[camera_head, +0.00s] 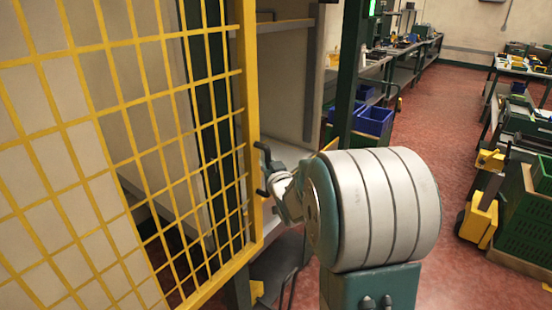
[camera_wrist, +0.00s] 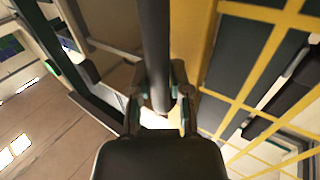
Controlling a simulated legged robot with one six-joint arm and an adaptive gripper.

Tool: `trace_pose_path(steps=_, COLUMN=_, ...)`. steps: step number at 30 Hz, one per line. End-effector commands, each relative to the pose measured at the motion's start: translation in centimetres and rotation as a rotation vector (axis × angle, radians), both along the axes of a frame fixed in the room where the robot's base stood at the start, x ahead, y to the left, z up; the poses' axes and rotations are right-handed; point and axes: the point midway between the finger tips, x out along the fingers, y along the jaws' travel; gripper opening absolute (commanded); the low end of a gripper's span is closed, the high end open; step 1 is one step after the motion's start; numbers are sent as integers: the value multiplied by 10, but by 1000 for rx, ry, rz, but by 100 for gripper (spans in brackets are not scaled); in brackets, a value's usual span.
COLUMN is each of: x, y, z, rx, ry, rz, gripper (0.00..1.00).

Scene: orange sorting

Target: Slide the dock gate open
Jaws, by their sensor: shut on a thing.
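The dock gate (camera_head: 251,110) is a yellow frame with yellow wire mesh, filling the left of the head view. Its mesh and upright also show at the right of the wrist view (camera_wrist: 205,45). A dark handle (camera_head: 263,165) stands out from the gate's right upright; in the wrist view it is a thick dark bar (camera_wrist: 155,50). My gripper (camera_wrist: 158,100) is shut on this handle, with a finger on each side of the bar. In the head view my arm hides part of my gripper (camera_head: 275,185).
Behind the gate is a pale bay with shelves (camera_head: 285,24). A dark green post (camera_head: 348,75) stands right of it. Blue bins (camera_head: 374,121) sit behind my arm. A yellow pallet truck (camera_head: 480,218) and green crates (camera_head: 520,225) stand at the right. Red floor (camera_head: 440,130) between is clear.

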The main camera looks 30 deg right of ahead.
Motion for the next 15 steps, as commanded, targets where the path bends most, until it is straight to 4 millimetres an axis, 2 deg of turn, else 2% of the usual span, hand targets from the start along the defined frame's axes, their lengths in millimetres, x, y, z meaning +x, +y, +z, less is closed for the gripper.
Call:
trace_pose_path(steps=12, x=0, y=3, z=-2, rx=0, ry=6, rz=4, gripper=0)
trace_pose_path(steps=13, x=0, y=3, z=-2, rx=0, ry=5, rz=3, gripper=38)
trace_pose_path(steps=14, x=0, y=3, z=-2, rx=0, ry=5, rz=3, gripper=51)
trace_pose_path(steps=15, x=0, y=3, z=-2, rx=0, ry=5, rz=3, gripper=60)
